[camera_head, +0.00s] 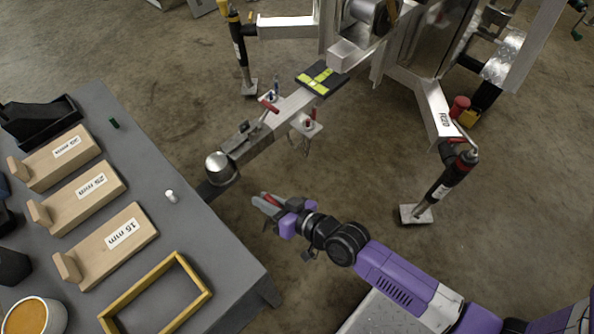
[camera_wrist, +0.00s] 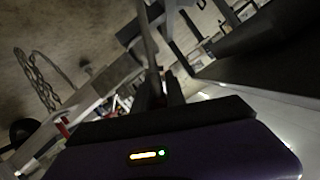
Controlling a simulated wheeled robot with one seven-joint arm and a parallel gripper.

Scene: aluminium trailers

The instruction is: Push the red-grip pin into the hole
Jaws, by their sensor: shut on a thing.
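My gripper (camera_head: 268,202) is in the lower middle of the head view, off the table's right edge and below the trailer's drawbar. It is shut on a slim thing with a red part (camera_head: 271,197), which I take to be the red-grip pin. In the wrist view a grey rod (camera_wrist: 146,38) rises from between my dark fingers (camera_wrist: 158,92). The drawbar (camera_head: 290,108) carries a red lever (camera_head: 268,106), and a small plate with another red piece (camera_head: 311,116) sits at its side. I cannot make out the hole in either view.
The ball-shaped coupling end (camera_head: 220,168) reaches close to the table edge. Trailer support legs (camera_head: 449,185) stand at right. A chain (camera_wrist: 38,80) hangs in the wrist view.

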